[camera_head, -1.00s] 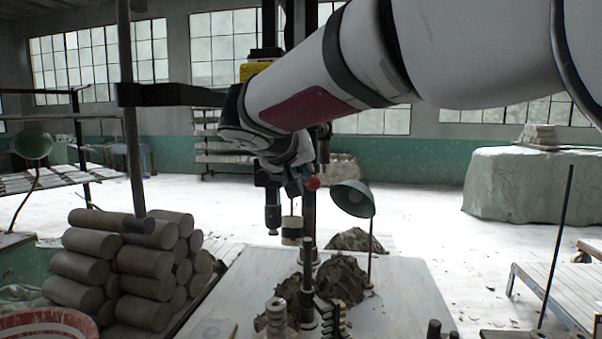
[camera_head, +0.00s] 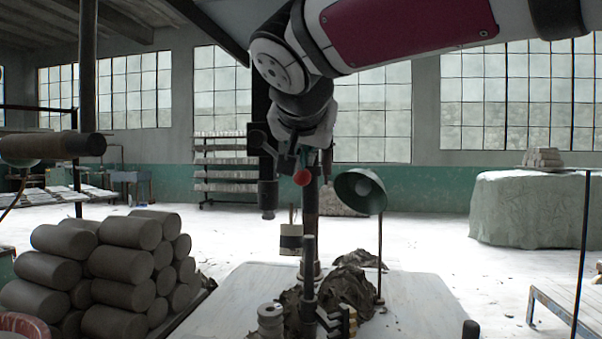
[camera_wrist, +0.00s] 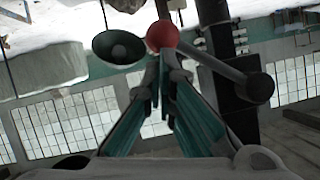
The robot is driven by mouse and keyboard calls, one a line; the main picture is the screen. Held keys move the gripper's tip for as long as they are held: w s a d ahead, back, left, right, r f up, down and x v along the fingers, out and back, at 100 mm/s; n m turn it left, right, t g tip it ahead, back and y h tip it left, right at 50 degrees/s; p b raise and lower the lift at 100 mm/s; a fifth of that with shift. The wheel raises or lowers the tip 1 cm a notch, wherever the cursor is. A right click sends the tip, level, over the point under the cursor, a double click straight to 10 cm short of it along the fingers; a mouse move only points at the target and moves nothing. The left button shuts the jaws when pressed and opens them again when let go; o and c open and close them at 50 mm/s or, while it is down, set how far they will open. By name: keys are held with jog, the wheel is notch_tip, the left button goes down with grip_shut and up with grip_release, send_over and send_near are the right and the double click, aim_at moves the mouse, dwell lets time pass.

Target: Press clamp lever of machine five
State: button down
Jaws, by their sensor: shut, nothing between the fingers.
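A red ball knob (camera_head: 303,178) shows beside a dark upright post (camera_head: 310,225); I take it for the end of the clamp lever. In the wrist view the red knob (camera_wrist: 162,36) lies just beyond my fingertips, and a dark rod (camera_wrist: 212,65) runs from it to a round black end. My gripper (camera_wrist: 163,62) is shut and empty, its green-sided fingers pointing at the knob. In the head view my gripper (camera_head: 304,154) is just above the knob, partly hidden by my wrist. I cannot tell whether the fingers touch the knob. No machine number is readable.
A green lamp (camera_head: 360,190) stands right of the post, close to my gripper. A black cylinder (camera_head: 267,190) hangs to the left. Clay trimmings (camera_head: 348,285) lie on the pale table (camera_head: 425,310). Stacked clay logs (camera_head: 125,265) are at left.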

aim_at(300, 174)
jog(key=f+m+b, duration=0.1)
jog(key=b, duration=0.2)
jog(key=a+f+m+y+b, duration=0.1)
jog(key=f+b, duration=0.1)
jog(key=b, duration=0.1)
jog(key=shift+w+t+b, duration=0.2)
jog(key=shift+t+b, duration=0.1)
jog(key=shift+b, duration=0.1)
jog(key=shift+w+a+f+m+t+y+b, duration=0.25)
jog(key=shift+a+f+m+y+b, duration=0.45)
jog(key=shift+b, duration=1.65)
jog(key=shift+a+f+m+t+y+b, duration=0.45)
jog(key=shift+a+m+b, duration=0.4)
jog(key=shift+b, duration=1.55)
jog(key=shift+w+a+f+m+t+y+b, duration=0.2)
jog(key=shift+a+f+m+y+b, duration=0.45)
jog(key=shift+b, duration=1.7)
jog(key=shift+a, duration=0.15)
jog(key=shift+s, duration=0.1)
